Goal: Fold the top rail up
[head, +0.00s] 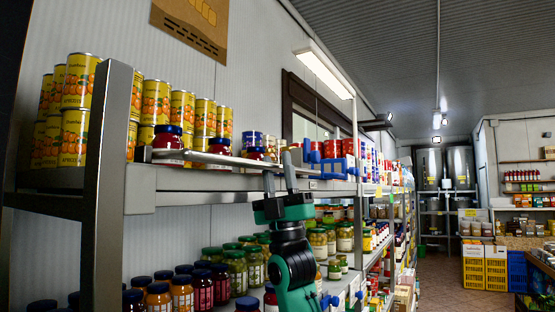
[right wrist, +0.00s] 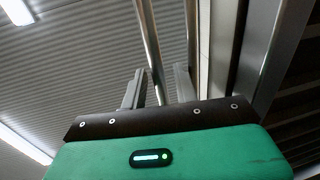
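The top rail (head: 215,159) is a thin grey bar along the front of the upper shelf, running from the near post to a blue bracket (head: 327,169). It is low, in front of the jars and cans. My right gripper (head: 279,172) is below the rail's far part, pointing up, one finger reaching above the rail's line and the other ending near it. In the right wrist view the fingers (right wrist: 159,88) stand apart, and a long metal bar (right wrist: 150,45), probably the rail, shows between them. I cannot tell whether they touch it. My left gripper is not in view.
The near steel post (head: 107,180) stands at the left. Yellow cans (head: 75,130) and dark-lidded jars (head: 168,143) stand close behind the rail. Jars (head: 237,270) fill the shelf below, beside my right arm. The aisle (head: 440,275) at the right is open floor.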

